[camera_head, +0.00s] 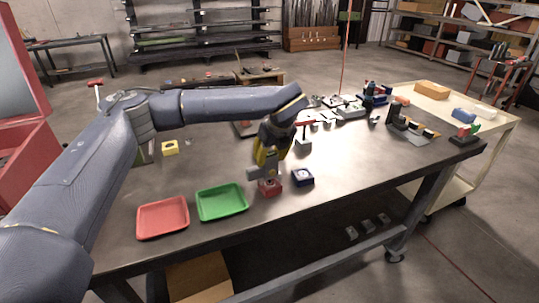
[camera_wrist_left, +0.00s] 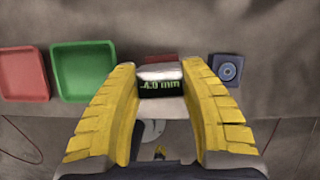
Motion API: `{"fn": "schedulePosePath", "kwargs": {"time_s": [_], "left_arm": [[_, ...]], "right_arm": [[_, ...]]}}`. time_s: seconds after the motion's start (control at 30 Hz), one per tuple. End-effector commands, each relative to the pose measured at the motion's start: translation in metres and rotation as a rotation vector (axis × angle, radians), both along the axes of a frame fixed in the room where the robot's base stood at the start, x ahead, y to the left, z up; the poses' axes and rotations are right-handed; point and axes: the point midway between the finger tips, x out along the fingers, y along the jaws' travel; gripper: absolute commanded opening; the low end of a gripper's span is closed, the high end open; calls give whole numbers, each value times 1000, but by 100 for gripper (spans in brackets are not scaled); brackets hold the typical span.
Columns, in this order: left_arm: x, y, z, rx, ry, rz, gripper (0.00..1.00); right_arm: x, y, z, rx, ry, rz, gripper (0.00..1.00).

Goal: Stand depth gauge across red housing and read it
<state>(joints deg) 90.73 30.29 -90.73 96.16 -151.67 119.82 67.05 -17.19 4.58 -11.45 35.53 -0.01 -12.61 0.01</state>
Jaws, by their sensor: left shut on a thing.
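My left gripper (camera_head: 267,160) points down with its yellow fingers shut on the grey depth gauge (camera_head: 262,173). The gauge is at the top of the red housing (camera_head: 269,188); whether it touches cannot be told. In the left wrist view, the gauge (camera_wrist_left: 160,75) sits between the fingertips, its dark display showing green digits like "4.0 mm", the first mark unclear. Only a strip of the red housing (camera_wrist_left: 161,59) shows behind it. My right gripper is not in view.
A blue housing (camera_head: 303,177) stands close right of the red one. A green tray (camera_head: 222,215) and a red tray (camera_head: 163,233) lie to the left near the table's front edge. A yellow block (camera_head: 170,148) is farther back. Tools and fixtures crowd the back right.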

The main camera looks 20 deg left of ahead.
Motion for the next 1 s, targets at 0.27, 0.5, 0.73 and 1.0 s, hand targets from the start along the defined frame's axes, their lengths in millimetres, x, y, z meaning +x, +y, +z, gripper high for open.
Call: {"fn": "schedulePosePath", "kwargs": {"time_s": [0.27,0.5,0.73,1.0], "left_arm": [[0,0,-6,0,-1,-1,0],[0,0,-8,0,0,-1,55],[0,0,-8,0,0,-1,64],[0,0,4,-1,-2,0,64]], "right_arm": [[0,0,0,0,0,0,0],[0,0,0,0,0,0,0],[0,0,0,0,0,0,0],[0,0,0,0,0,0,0]]}}
